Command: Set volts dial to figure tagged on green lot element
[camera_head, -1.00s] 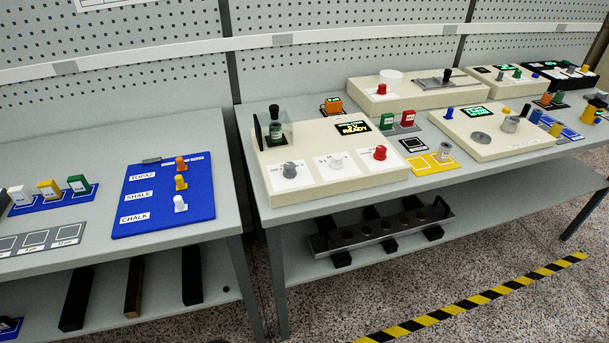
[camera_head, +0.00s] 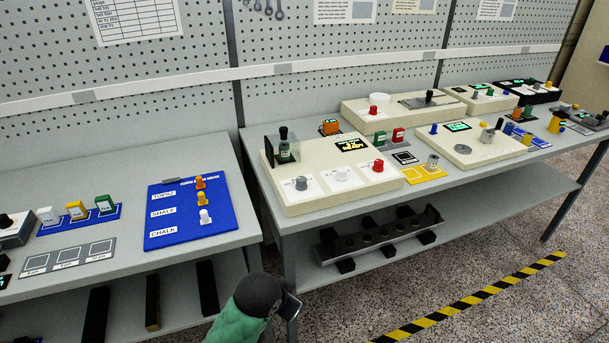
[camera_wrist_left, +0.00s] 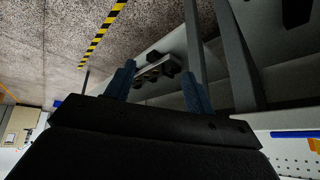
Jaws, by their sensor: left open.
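A cream panel (camera_head: 330,190) on the right bench carries a grey knob (camera_head: 301,184), a white knob (camera_head: 341,174) and a red knob (camera_head: 378,166). Their labels are too small to read, so I cannot tell which is the volts dial. A green tagged block (camera_head: 105,204) stands on a blue strip on the left bench. Another green block (camera_head: 380,138) stands behind the panel. Their tags are unreadable. My left gripper (camera_wrist_left: 160,88) is open and empty in the left wrist view, above the floor and lower shelf. My right gripper is not in view.
A blue board (camera_head: 160,230) with three pegs lies on the left bench. A rack with holes (camera_head: 378,237) is on the lower shelf. Floor is free in front, with striped tape (camera_head: 470,301).

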